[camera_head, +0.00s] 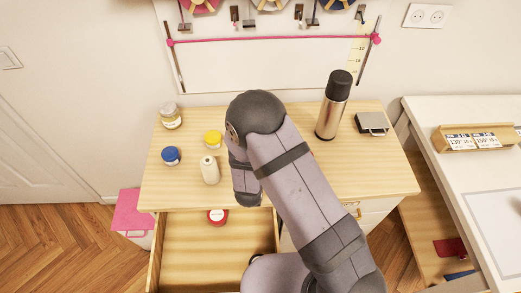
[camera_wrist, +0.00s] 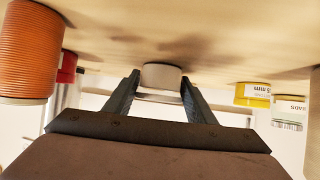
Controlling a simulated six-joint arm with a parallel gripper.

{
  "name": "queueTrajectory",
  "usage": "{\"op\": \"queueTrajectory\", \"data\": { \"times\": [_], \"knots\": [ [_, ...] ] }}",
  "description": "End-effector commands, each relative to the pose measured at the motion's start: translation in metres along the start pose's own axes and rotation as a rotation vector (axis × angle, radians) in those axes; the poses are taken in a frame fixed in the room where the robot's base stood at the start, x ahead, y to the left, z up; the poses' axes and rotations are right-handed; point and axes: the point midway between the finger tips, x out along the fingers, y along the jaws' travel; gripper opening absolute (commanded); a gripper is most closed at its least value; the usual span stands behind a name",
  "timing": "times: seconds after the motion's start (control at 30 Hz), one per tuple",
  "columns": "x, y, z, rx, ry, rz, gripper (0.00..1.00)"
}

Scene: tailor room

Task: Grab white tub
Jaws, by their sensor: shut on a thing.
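The white tub (camera_wrist: 161,74) is between the two dark fingers of my gripper (camera_wrist: 160,84) in the wrist view. It looks pale grey-white and rounded, and its lower part is partly hidden. My gripper is shut on it, with a finger on each side. In the head view my arm covers the fingers and the tub, so neither shows there. The tabletop (camera_wrist: 215,40) fills the top of the tilted wrist view; I cannot tell whether the tub touches it.
A flask (camera_head: 333,105) stands right. An orange ribbed spool (camera_wrist: 29,50) is left in the wrist view.

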Motion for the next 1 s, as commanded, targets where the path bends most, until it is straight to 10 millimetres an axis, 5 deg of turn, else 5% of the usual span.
{"op": "queueTrajectory", "data": {
  "times": [0.33, 1.0],
  "knots": [
    [-0.006, 0.0, -0.013, 0.001, 0.003, -0.001, 0.28],
    [-0.044, 0.0, -0.082, 0.002, 0.002, 0.0, 0.28]
  ]
}}
